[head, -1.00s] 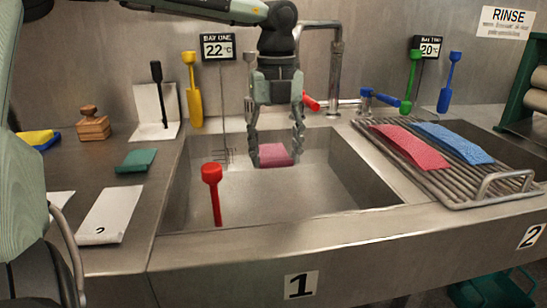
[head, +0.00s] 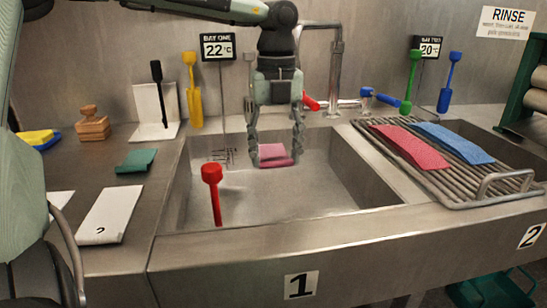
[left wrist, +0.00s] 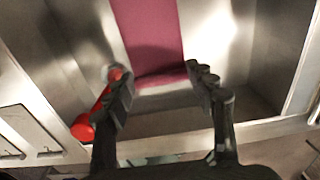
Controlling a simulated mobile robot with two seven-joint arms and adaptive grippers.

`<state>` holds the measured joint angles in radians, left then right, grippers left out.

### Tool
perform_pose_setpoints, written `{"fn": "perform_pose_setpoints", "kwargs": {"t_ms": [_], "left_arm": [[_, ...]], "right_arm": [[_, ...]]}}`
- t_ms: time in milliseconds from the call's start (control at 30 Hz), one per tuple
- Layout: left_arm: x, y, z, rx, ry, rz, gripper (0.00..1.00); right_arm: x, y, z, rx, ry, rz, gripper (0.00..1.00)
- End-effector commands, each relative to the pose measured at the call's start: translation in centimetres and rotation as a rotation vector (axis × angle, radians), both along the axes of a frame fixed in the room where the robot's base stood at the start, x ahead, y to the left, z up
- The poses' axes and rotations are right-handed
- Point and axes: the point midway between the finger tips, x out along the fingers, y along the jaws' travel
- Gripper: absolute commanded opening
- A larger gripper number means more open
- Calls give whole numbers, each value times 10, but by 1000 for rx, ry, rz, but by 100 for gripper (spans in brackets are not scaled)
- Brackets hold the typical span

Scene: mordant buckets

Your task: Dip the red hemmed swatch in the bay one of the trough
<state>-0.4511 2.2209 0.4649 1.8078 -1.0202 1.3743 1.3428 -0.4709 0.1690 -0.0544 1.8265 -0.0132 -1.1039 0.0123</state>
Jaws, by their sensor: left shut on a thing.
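The red hemmed swatch (head: 275,151) shows pinkish red with a darker strip along its lower edge. It is inside bay one of the trough (head: 245,254), the steel basin marked 1. My left gripper (head: 274,156) points down into this bay and is shut on the swatch. In the left wrist view the swatch (left wrist: 150,35) runs between the two fingers (left wrist: 170,95), with its darker hem nearest to them. The exact contact is hard to see. I cannot tell how deep the swatch is in any liquid. My right gripper is not in view.
A red long-handled tool (head: 212,190) stands at the bay's front left. A tap (head: 335,75) rises behind. A wire rack (head: 490,187) on the right holds a red cloth (head: 408,147) and a blue cloth (head: 455,142). A green cloth (head: 137,160) lies on the left counter.

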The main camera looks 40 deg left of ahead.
Motion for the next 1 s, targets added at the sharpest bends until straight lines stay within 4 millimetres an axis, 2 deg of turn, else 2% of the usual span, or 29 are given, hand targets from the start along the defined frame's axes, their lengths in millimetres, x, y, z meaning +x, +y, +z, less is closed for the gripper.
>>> {"fn": "perform_pose_setpoints", "kwargs": {"t_ms": [567, 1000], "left_arm": [[0, 0, 3, 0, -1, 0, 42], [0, 0, 43, 2, -1, 1, 42]], "right_arm": [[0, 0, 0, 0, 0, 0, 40], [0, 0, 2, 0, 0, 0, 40]]}}
